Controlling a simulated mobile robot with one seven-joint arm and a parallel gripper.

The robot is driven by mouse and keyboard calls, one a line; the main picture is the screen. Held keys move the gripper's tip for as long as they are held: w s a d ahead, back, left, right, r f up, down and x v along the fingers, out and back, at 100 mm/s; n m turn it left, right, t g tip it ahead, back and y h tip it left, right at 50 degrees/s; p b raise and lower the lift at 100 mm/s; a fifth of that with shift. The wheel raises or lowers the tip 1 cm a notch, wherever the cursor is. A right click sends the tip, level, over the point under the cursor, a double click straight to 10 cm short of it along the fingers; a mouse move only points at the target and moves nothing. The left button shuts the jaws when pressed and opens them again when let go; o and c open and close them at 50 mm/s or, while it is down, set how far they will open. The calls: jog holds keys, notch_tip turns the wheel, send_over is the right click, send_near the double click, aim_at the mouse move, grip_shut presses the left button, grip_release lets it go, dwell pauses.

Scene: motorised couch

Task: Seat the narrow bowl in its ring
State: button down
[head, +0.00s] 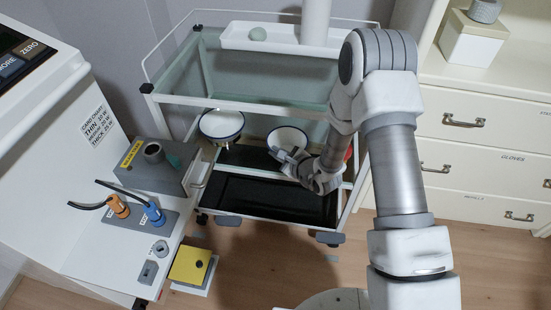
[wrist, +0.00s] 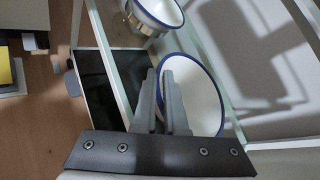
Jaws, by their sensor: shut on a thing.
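A white bowl with a dark blue rim (head: 289,137) is at my gripper (head: 279,153) over the cart's lower level. In the wrist view the fingers (wrist: 160,78) are shut on the near rim of this bowl (wrist: 207,98). A second white bowl with a blue rim (head: 222,123) is to the left in the head view, apart from the held one. It also shows at the top of the wrist view (wrist: 162,9), with a brass-coloured part (wrist: 137,20) under it. I cannot tell for sure which bowl is the narrow one. No empty ring is clearly visible.
The white-framed cart (head: 150,97) has a glass upper shelf and dark lower panels (head: 260,196). A white tray (head: 240,38) holds a small greenish ball (head: 257,34). A grey-white console (head: 112,240) stands left, drawers (head: 470,131) right. A red thing (head: 349,151) is partly hidden behind my arm.

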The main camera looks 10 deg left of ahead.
aim_at(282, 141)
jog(key=w+b, duration=0.1)
jog(key=w, duration=0.2)
jog(key=w+b, duration=0.1)
jog(key=w, duration=0.3)
jog(key=shift+d+f, duration=0.1)
jog(key=shift+f, duration=0.1)
jog(key=shift+w+f+b, duration=0.25)
jog(key=shift+w+b, duration=0.25)
jog(key=shift+w, duration=0.15)
jog(key=shift+w+f+b, duration=0.25)
jog(key=shift+w+b, duration=0.2)
jog(key=shift+w, duration=0.2)
jog(key=shift+f+b, duration=0.55)
jog(key=shift+f, duration=0.35)
jog(key=shift+f, duration=0.55)
jog(key=c, duration=0.9)
grip_release()
jog(key=shift+s+d, duration=0.1)
jog(key=p+v, duration=0.5)
jog(key=v, duration=1.2)
